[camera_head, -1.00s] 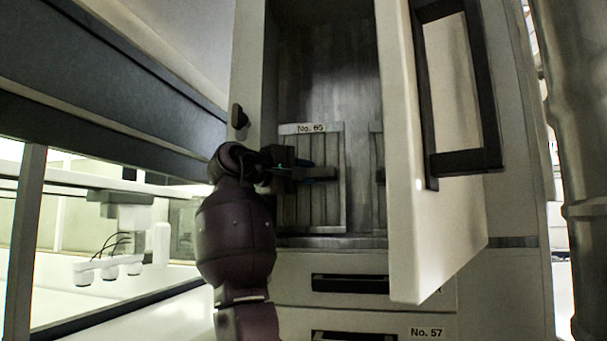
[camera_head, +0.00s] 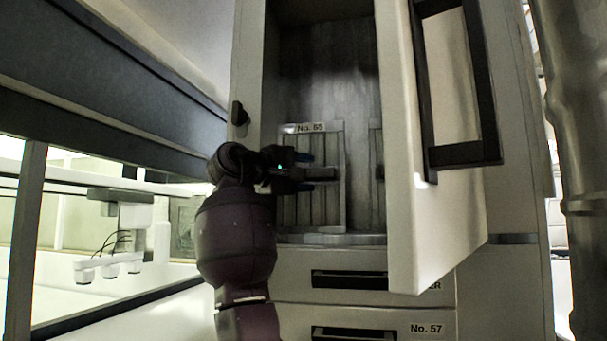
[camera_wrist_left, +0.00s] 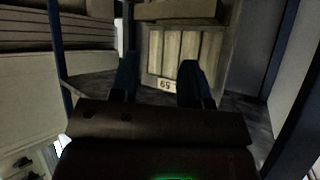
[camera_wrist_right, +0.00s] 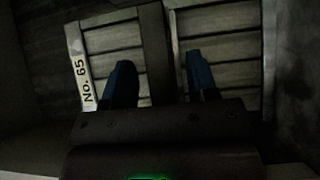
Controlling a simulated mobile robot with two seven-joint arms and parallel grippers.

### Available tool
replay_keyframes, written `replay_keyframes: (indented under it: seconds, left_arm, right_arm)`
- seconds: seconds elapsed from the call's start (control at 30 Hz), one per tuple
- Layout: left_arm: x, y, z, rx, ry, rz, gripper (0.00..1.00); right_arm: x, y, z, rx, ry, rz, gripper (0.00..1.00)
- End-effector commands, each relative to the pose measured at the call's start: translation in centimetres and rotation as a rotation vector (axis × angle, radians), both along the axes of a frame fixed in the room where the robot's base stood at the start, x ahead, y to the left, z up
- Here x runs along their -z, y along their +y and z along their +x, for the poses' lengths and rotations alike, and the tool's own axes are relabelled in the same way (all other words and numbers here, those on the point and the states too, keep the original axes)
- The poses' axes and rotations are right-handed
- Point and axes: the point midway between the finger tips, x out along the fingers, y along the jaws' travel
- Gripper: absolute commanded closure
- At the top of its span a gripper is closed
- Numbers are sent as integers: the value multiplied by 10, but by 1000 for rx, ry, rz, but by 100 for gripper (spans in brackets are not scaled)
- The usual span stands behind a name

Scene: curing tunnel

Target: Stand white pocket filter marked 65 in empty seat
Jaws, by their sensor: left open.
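The filter marked No. 65 (camera_head: 322,210) stands upright in the open cabinet, with pale slats and its label at the top. It fills much of the right wrist view (camera_wrist_right: 110,38), turned on its side there. A bar (camera_head: 320,174) crosses its front. My right gripper (camera_head: 312,172) is at this bar; in the right wrist view its blue fingers (camera_wrist_right: 160,78) stand apart, one on each side. My left gripper (camera_wrist_left: 158,82) is open and empty in the left wrist view, facing a slatted filter (camera_wrist_left: 188,50) whose label I cannot read surely. I cannot make out an empty seat.
The cabinet door (camera_head: 440,230) stands open on the right and partly hides a second slatted piece (camera_head: 377,195). Drawers (camera_head: 300,262) lie below the compartment. A dark beam (camera_head: 80,75) and a bright tunnel opening (camera_head: 70,220) are at left. A large pipe (camera_head: 580,150) stands far right.

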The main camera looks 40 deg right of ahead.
Motion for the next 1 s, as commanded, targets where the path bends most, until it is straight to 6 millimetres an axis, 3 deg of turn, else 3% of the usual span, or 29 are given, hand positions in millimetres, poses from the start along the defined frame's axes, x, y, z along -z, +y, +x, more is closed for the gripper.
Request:
replay_keyframes:
  seconds: [0.33,0.8,1.0]
  left_arm:
    - [1,0,1,1,-3,1,57]
    - [5,-1,9,4,-28,0,57]
    - [6,-1,9,4,-27,0,57]
  right_arm:
    - [1,8,1,-2,2,1,47]
    - [2,87,1,-2,0,-1,47]
    - [2,105,2,-1,0,0,47]
